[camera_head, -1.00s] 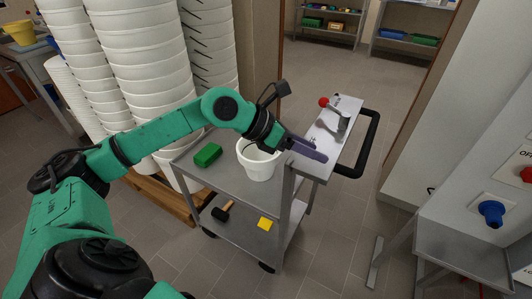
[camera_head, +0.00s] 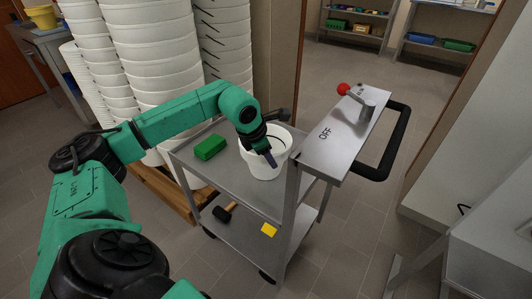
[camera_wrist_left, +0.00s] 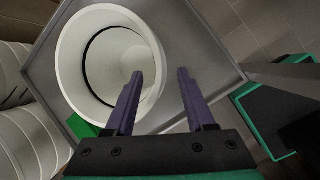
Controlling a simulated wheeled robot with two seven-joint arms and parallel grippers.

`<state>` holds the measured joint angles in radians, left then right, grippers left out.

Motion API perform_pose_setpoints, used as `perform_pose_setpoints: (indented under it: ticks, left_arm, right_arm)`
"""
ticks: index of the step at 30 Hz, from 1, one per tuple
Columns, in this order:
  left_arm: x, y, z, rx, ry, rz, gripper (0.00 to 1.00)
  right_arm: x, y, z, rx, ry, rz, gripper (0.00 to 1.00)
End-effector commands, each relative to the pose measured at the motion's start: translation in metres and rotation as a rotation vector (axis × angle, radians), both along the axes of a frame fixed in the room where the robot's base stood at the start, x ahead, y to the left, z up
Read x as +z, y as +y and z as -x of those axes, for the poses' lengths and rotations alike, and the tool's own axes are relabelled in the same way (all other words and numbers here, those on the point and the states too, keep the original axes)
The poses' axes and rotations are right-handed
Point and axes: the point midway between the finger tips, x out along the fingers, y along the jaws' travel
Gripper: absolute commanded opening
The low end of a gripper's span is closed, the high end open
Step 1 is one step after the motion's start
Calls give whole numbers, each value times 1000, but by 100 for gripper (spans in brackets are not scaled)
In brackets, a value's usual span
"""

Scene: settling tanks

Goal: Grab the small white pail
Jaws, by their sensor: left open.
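The small white pail (camera_head: 265,165) stands upright on the upper shelf of a grey metal cart. In the left wrist view the pail (camera_wrist_left: 72,75) is seen from above, its round opening facing the camera and its inside empty. My right gripper is not in view.
The cart (camera_head: 240,188) carries a green block (camera_head: 210,147) left of the pail, with a black mallet (camera_head: 224,213) and yellow block (camera_head: 269,230) below. A panel with a red-knobbed lever (camera_head: 344,89) rises at right. Tall white bucket stacks (camera_head: 155,50) stand behind left.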

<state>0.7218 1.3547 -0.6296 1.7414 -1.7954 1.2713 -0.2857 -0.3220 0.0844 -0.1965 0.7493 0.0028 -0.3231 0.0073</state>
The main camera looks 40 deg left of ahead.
Motion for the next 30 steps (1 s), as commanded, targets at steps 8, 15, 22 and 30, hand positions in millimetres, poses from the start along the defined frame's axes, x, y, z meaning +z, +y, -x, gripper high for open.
perform_pose_setpoints:
  ticks: [8, 15, 22, 30]
  left_arm:
    - [-42, -5, -21, 1, 2, 3, 55]
    - [-50, -5, -25, 0, -1, 1, 55]
    - [-50, -5, -25, 1, -1, 1, 0]
    - [-49, -5, -25, 1, -2, 1, 0]
  right_arm:
    - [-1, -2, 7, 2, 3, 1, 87]
    - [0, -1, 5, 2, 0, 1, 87]
    - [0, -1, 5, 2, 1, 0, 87]
    - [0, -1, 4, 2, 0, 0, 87]
